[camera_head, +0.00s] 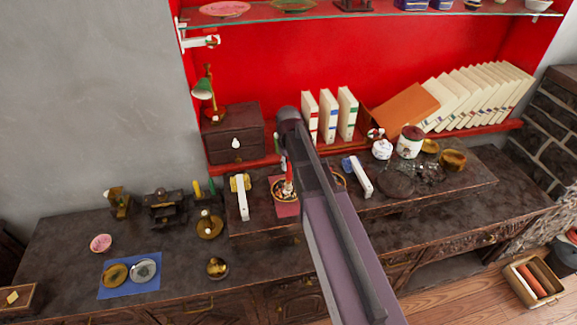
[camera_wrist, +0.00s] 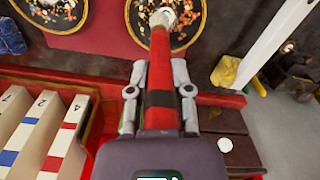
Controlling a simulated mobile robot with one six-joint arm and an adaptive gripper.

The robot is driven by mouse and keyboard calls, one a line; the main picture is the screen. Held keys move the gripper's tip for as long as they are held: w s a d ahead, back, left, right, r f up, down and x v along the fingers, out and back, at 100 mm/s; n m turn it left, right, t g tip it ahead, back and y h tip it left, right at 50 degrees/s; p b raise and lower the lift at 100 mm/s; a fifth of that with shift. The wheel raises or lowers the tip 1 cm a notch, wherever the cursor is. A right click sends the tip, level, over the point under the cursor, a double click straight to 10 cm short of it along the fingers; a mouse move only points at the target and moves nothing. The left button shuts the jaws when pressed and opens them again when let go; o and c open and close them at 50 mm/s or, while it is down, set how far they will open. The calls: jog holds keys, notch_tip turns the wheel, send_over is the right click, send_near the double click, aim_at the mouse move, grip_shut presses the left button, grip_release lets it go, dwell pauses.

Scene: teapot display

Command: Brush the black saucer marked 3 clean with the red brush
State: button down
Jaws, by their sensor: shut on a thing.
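My gripper (camera_wrist: 159,78) is shut on the red brush (camera_wrist: 159,55), across its handle near a black band. The brush's pale tip (camera_wrist: 163,17) is over a dark, gold-rimmed saucer (camera_wrist: 136,27) strewn with coloured crumbs. I cannot tell whether the tip touches it. In the head view this saucer (camera_head: 276,190) lies on a red mat (camera_head: 288,211), with the brush (camera_head: 289,171) above it. A second crumb-strewn saucer (camera_wrist: 83,14) shows at the wrist view's upper left. In the head view my arm mostly hides it. No number 3 is readable on either saucer.
A dark drawer box (camera_head: 232,134) and upright white books (camera_head: 328,117) stand behind. A white jar (camera_head: 408,146) is at the right.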

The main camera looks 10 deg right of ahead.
jog(key=shift+a, duration=0.1)
jog(key=shift+a, duration=0.55)
dwell(0.3)
jog(key=shift+s+f, duration=0.1)
jog(key=shift+s, duration=0.55)
jog(key=shift+d, duration=0.1)
jog(key=shift+d, duration=0.5)
jog(key=shift+r, duration=0.2)
